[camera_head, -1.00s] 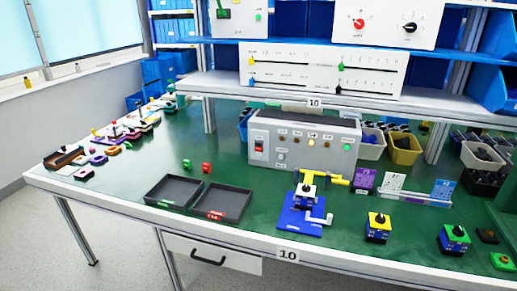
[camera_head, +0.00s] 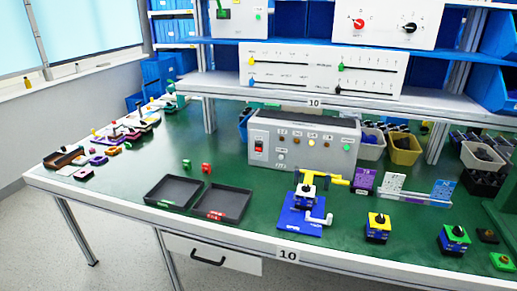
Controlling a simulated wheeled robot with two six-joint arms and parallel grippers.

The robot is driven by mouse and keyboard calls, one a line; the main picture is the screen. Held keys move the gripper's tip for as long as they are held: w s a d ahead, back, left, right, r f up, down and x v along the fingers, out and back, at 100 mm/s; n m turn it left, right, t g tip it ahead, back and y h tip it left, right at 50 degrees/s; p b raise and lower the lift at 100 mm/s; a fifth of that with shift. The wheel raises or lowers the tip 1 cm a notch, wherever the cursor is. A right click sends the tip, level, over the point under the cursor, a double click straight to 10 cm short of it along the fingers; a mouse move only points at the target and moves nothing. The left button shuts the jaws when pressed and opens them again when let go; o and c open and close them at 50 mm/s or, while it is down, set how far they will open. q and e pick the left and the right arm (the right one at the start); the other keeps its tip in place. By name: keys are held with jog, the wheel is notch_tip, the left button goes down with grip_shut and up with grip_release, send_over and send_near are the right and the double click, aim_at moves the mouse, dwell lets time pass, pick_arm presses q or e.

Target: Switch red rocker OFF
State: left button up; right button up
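The red rocker (camera_head: 259,147) is a small red switch in a pale frame at the left end of the grey control box (camera_head: 295,161). The box stands on the green table, below the shelf. The rocker is too small to tell which way it is tipped. A row of small knobs or lamps, one glowing yellow, and a green lamp or button (camera_head: 347,147) sit to its right. Neither of my grippers shows in the head view.
Two black trays (camera_head: 222,218) and a blue fixture with a yellow clamp (camera_head: 301,228) stand in front of the box. Yellow (camera_head: 378,227) and green (camera_head: 453,238) switch blocks stand at the right. The green tabletop directly before the rocker is clear.

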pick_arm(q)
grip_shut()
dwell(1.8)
